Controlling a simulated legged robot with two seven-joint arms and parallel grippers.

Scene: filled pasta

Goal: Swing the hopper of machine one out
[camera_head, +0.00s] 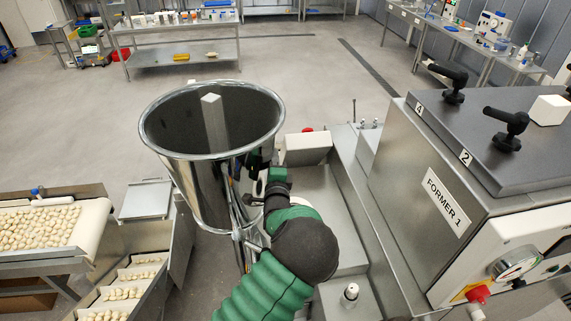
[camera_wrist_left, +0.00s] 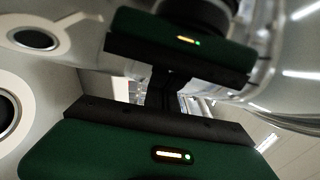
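The hopper (camera_head: 186,178) is a shiny steel funnel with a wide round rim, left of the machine labelled FORMER 1 (camera_head: 420,180). It stands out to the left of the machine body, and its dark inside looks empty apart from a pale upright bar or reflection. My left gripper (camera_head: 258,172) is at the hopper's right side, close to its wall. My green arm hides the hopper's lower right and its mount. In the left wrist view, the gripper's dark fingers (camera_wrist_left: 168,92) face a polished surface that mirrors the gripper. Their opening and any contact are unclear. My right gripper is out of view.
The machine's lid (camera_head: 490,140) carries black handles and a white block. A conveyor (camera_head: 40,225) with filled pasta and a compartmented tray (camera_head: 125,292) lie left of the hopper. Workbenches stand at the back. The floor behind the hopper (camera_head: 300,80) is clear.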

